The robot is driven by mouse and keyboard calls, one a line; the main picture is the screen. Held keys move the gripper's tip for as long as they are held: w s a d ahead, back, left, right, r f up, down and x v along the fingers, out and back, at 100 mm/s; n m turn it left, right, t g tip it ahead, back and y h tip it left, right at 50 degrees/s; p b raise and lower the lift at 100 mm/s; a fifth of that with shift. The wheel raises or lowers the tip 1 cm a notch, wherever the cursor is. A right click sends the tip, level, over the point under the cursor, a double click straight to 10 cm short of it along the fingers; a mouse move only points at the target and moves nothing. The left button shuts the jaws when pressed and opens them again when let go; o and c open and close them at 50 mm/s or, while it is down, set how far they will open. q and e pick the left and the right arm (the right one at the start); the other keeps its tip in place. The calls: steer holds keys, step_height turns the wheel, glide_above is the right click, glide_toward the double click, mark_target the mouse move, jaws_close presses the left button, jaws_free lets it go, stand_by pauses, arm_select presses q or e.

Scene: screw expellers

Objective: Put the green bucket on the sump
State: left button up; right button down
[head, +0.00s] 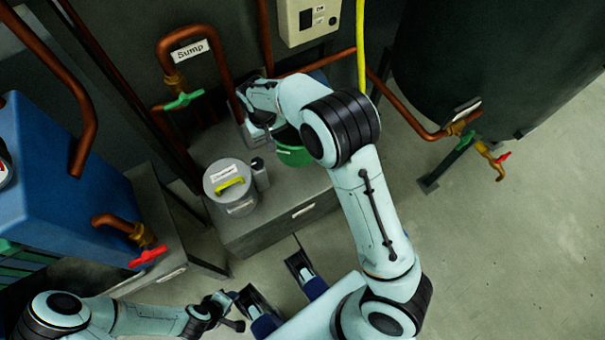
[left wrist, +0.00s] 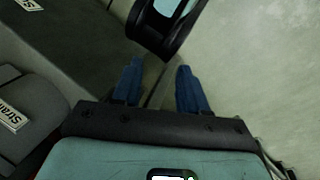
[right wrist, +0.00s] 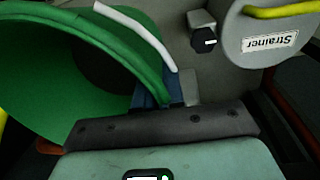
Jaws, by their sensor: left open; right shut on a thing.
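The green bucket (head: 293,156) is at the far part of the grey cabinet in the head view, partly hidden by my right arm. I cannot tell whether it rests on the cabinet. My right gripper (head: 266,134) is shut on it at its left side. In the right wrist view the blue fingers (right wrist: 158,90) meet the rim of the green bucket (right wrist: 40,75), beside its white handle (right wrist: 135,32). The Sump label (head: 190,50) is on a copper pipe with a green valve (head: 183,100), left of the bucket. My left gripper (head: 235,309) is open and empty, low in the head view.
A yellow pipe (head: 361,45) and a dark tank (head: 480,60) are behind and right. Floor is clear at right.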

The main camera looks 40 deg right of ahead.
arm_select(q)
steer(key=w+a+f+t+y+b, duration=0.1)
steer(key=w+a+f+t+b, duration=0.15)
steer(key=w+f+b, duration=0.5)
arm_select(e)
steer(key=shift+m, duration=0.5)
steer(key=d+f, duration=0.1)
steer(key=f, duration=0.1)
steer(key=d+f, duration=0.1)
steer(key=f, duration=0.1)
steer(key=w+d+f, duration=0.1)
steer(key=f, duration=0.2)
steer(key=shift+d+f+p, duration=0.1)
steer(key=shift+p, duration=0.3)
step_height(320, 180, down, 4)
steer(key=shift+f+b, duration=0.1)
steer(key=shift+b, duration=0.45)
arm_select(q)
steer(key=s+a+f+g+b, duration=0.1)
steer(key=s+f+g, duration=0.1)
steer(key=s+f, duration=0.4)
steer(key=shift+a+n+b, duration=0.3)
steer(key=shift+n+b, duration=0.1)
arm_select(e)
step_height(320, 180, down, 6)
steer(key=shift+f, duration=0.2)
